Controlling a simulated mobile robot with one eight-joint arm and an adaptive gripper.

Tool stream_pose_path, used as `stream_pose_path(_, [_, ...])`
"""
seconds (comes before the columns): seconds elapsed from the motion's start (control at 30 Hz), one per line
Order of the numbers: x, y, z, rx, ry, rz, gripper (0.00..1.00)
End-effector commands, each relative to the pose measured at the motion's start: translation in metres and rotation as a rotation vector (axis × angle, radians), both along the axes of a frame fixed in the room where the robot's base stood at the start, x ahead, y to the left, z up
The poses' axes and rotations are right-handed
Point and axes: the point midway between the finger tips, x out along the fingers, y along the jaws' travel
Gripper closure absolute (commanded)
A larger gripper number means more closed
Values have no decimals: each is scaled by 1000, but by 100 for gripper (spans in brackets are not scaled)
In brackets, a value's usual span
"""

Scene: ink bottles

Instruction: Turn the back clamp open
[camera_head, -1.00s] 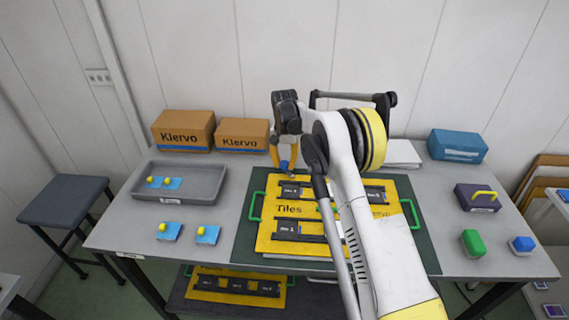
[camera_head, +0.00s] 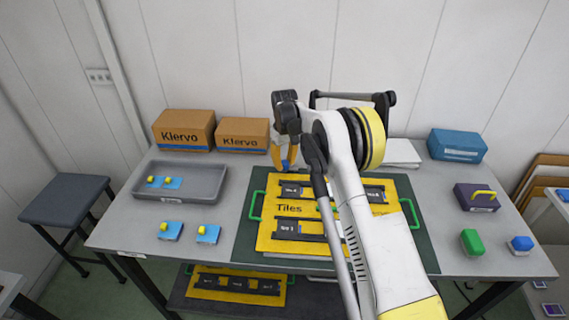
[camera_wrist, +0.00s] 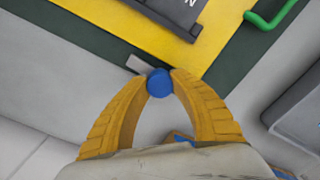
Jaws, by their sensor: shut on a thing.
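My gripper (camera_wrist: 159,80) is shut on a round blue knob (camera_wrist: 159,85), with one orange finger on each side of it. A short grey bar (camera_wrist: 138,65) sticks out from the knob toward the yellow board (camera_wrist: 130,28); I take knob and bar for the back clamp. The bar lies at a slant over the dark green mat, close to the board's edge. In the head view my gripper (camera_head: 285,158) points down at the back edge of the yellow "Tiles" board (camera_head: 262,225), and its fingers hide most of the clamp.
Green handles (camera_head: 256,207) flank the board on the dark mat (camera_head: 243,245). A grey tray (camera_head: 205,188) is at left, and cartons (camera_head: 183,131) stand behind it. My arm covers part of the board.

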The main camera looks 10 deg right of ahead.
Motion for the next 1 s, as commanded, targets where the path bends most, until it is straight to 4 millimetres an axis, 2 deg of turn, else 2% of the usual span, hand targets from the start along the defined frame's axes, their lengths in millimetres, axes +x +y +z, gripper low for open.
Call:
stream_pose_path(0.3, [0, 0, 0, 0, -1, 90, 100])
stream_pose_path(0.77, [0, 0, 0, 0, -1, 100, 100])
stream_pose_path(0.8, [0, 0, 0, 0, -1, 100, 64])
stream_pose_path(0.83, [0, 0, 0, 0, -1, 100, 55])
stream_pose_path(0.87, [0, 0, 0, 0, -1, 100, 48])
stream_pose_path(1.0, [0, 0, 0, 0, -1, 100, 48])
